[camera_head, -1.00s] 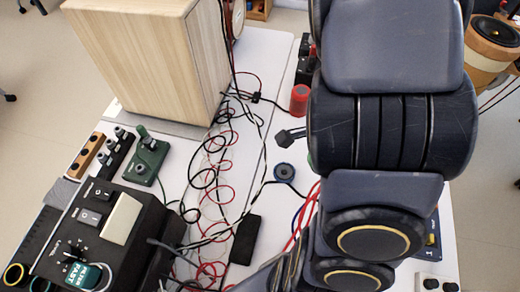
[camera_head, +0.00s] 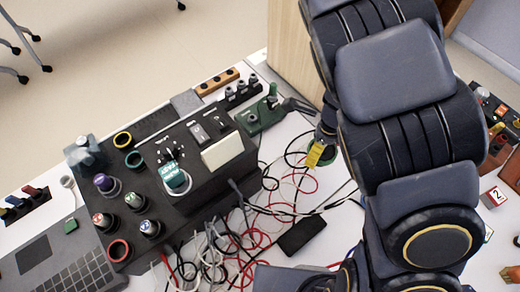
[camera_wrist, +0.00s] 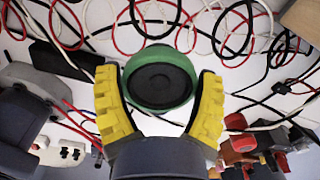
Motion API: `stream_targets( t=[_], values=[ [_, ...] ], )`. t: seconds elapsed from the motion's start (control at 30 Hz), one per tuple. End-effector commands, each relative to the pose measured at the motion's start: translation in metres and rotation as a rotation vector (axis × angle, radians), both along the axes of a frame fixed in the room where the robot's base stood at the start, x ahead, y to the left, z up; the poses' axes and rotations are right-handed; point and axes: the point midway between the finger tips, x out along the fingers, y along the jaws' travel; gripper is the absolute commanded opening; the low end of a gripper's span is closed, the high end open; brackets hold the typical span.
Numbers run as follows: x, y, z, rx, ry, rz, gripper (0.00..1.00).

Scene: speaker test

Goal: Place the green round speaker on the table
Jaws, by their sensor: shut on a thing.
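The green round speaker (camera_wrist: 160,78) has a green rim and a dark cone, and its face is towards the wrist camera. My gripper (camera_wrist: 157,84) is shut on it, with a yellow finger on either side. In the head view one yellow finger (camera_head: 315,154) shows beside my arm, over the cabled part of the table. My arm hides most of the speaker there. The white table (camera_head: 338,222) lies below; whether the speaker touches it, I cannot tell.
Tangled red, black and white cables cover the table near the gripper. A black block (camera_head: 302,236) lies among them. A dark control box (camera_head: 160,165) with knobs stands left, with a wooden cabinet (camera_head: 290,45) behind.

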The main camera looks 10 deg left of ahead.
Motion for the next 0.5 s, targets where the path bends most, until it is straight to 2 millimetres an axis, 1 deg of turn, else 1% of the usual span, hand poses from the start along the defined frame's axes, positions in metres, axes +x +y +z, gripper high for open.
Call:
stream_targets(
  t=[0.03, 0.1, 0.17, 0.37, 0.5],
  values=[
    [0.001, 0.009, -0.002, 0.000, 0.000, 0.005, 0.39],
    [0.002, 0.017, -0.003, 0.002, 0.000, 0.002, 0.39],
    [0.003, 0.021, -0.004, 0.004, 0.000, -0.001, 0.39],
    [0.003, 0.023, -0.008, 0.005, 0.001, -0.003, 0.39],
    [0.002, 0.023, -0.023, 0.008, 0.007, -0.003, 0.39]
  ],
)
